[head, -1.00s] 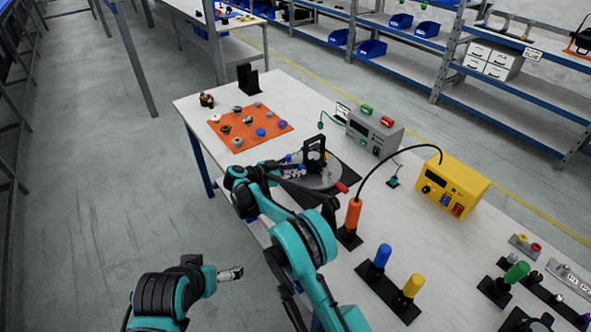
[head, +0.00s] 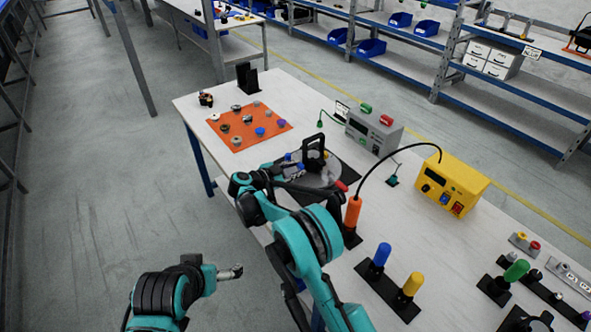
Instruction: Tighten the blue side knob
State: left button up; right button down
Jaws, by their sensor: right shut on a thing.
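A black par can with an upright yoke (head: 314,153) stands on a round grey turntable (head: 329,180) on the workbench. The blue side knob (head: 288,157) shows as a small blue spot at the can's left side, partly hidden by my gripper.
An orange mat (head: 238,140) with several small knobs lies to the left. An orange-handled tool (head: 352,212) stands close right of the turntable. A grey box (head: 374,132), a yellow unit (head: 451,184) and blue and yellow handles (head: 382,255) stand farther right.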

jog(key=c, duration=1.2)
grip_release()
jog(key=shift+s+a, duration=0.1)
jog(key=v, duration=1.1)
jog(key=shift+s+a, duration=0.25)
jog(key=shift+a, duration=0.05)
jog(key=shift+r, duration=0.1)
